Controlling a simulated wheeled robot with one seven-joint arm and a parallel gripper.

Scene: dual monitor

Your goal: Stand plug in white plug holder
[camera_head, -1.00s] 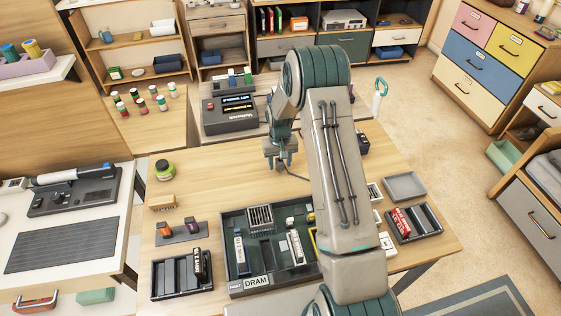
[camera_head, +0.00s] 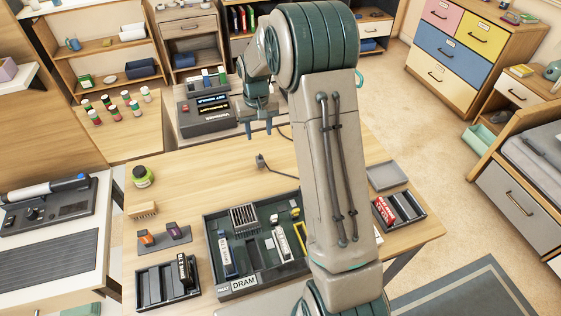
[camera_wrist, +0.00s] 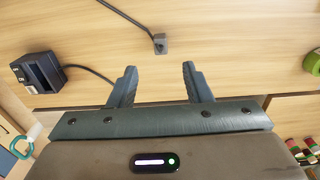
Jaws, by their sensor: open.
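The plug (camera_head: 261,160) is a small dark grey block lying on the wooden table, its cable running right behind my arm. In the wrist view the plug (camera_wrist: 160,45) lies ahead of the fingertips, roughly centred between them, with a clear gap. My gripper (camera_head: 260,134) is open and empty, with its fingers pointing down on the far side of the plug. Both fingers also show in the wrist view (camera_wrist: 158,74). I cannot make out the white plug holder in either current view; my arm covers part of the table's right side.
A black box (camera_wrist: 38,73) with a cord sits left in the wrist view. Wood around the plug is clear.

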